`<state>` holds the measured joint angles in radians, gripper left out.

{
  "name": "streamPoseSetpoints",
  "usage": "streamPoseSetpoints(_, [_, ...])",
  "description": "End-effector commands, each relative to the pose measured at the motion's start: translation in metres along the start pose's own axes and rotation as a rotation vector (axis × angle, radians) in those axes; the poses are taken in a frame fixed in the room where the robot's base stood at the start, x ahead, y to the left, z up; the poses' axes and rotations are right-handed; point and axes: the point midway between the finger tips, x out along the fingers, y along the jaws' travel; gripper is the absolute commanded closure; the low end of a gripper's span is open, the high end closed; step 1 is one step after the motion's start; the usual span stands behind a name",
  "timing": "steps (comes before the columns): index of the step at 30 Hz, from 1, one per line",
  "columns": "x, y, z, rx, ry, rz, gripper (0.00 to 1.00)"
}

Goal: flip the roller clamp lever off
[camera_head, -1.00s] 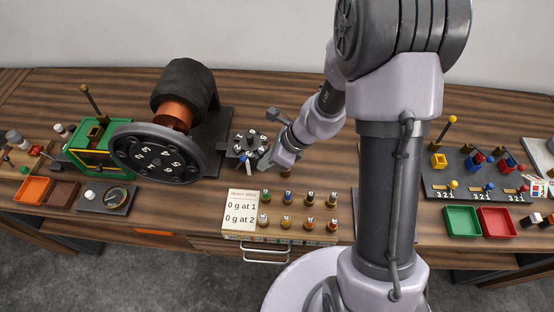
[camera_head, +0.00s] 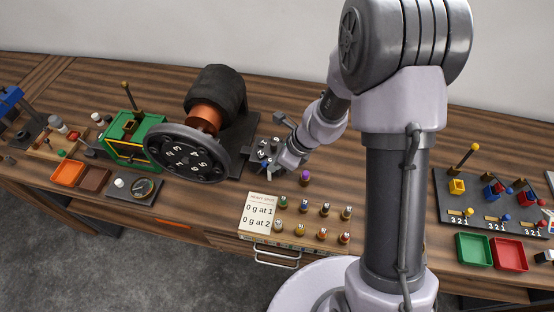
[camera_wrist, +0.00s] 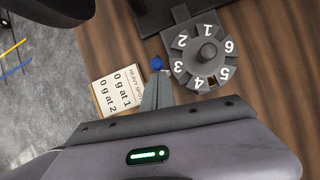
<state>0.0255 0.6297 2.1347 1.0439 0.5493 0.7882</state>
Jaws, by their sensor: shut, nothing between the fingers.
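My gripper (camera_wrist: 158,85) is shut and empty in the wrist view. Its fingertips are right at a small blue knob (camera_wrist: 157,62), which looks like the end of the clamp lever; I cannot tell whether they touch. Beside it is a dark grey wheel (camera_wrist: 207,51) with a round hub and numbers on its segments. In the head view my gripper (camera_head: 279,169) is at the front right of this small wheel (camera_head: 263,147) and covers part of it.
The big numbered flywheel (camera_head: 186,153) with its dark drum (camera_head: 216,88) stands left of the small wheel. A sign (camera_head: 258,214) and several coloured-top pieces (camera_head: 303,208) are in front. A purple-topped piece (camera_head: 305,177) stands close to my gripper.

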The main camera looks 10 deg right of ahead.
Motion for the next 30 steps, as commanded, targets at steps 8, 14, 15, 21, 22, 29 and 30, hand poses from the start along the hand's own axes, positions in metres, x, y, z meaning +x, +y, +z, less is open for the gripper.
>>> streamPoseSetpoints(8, [-0.013, 0.005, 0.028, -0.018, 0.191, -0.028, 1.0])
streamPoseSetpoints(14, [-0.004, 0.007, 0.042, -0.01, 0.184, -0.028, 1.0])
streamPoseSetpoints(15, [-0.001, 0.007, 0.045, -0.01, 0.184, -0.029, 1.0])
streamPoseSetpoints(21, [0.006, 0.01, 0.06, -0.009, 0.183, -0.028, 1.0])
streamPoseSetpoints(22, [0.007, 0.01, 0.059, -0.009, 0.183, -0.029, 1.0])
streamPoseSetpoints(29, [0.007, 0.01, 0.058, -0.008, 0.183, -0.029, 1.0])
streamPoseSetpoints(30, [0.006, 0.01, 0.059, -0.008, 0.183, -0.029, 1.0])
